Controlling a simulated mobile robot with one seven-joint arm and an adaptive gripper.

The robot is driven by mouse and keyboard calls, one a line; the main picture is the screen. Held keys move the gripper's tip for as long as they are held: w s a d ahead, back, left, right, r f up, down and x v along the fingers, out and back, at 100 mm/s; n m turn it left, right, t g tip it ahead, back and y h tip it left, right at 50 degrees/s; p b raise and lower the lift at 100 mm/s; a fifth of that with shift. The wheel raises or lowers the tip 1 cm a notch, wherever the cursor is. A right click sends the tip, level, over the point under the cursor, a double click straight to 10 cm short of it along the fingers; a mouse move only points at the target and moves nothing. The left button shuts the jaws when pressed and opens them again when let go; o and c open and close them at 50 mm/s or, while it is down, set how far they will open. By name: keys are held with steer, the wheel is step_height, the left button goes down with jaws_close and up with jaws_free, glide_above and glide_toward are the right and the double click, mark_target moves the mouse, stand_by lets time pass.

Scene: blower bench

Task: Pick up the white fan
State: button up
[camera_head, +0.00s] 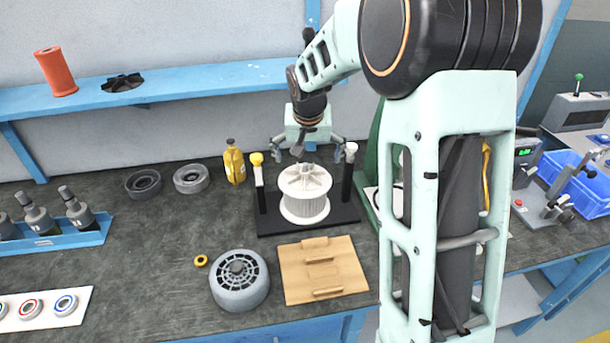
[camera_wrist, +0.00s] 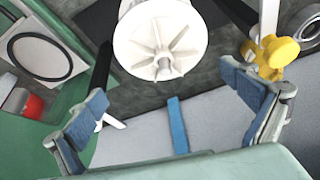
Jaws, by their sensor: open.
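The white fan (camera_head: 304,193) is a ribbed drum with a spoked top. My gripper (camera_head: 308,150) is above and behind the fan in the head view. Its blue-padded fingers (camera_wrist: 168,108) are spread wide and empty, apart from the fan.
A wooden board (camera_head: 322,270) and a grey round housing (camera_head: 240,280) lie in front. A yellow bottle (camera_head: 235,165) and grey rings (camera_head: 191,179) stand to the left. A green stand (camera_head: 371,205) is close on the right. A blue shelf (camera_head: 190,84) runs behind.

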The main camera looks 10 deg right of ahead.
mark_target(305, 167)
steer(key=x, duration=0.5)
steer(key=shift+s+a+f, duration=0.2)
steer(key=shift+a, duration=0.15)
steer(key=c, duration=1)
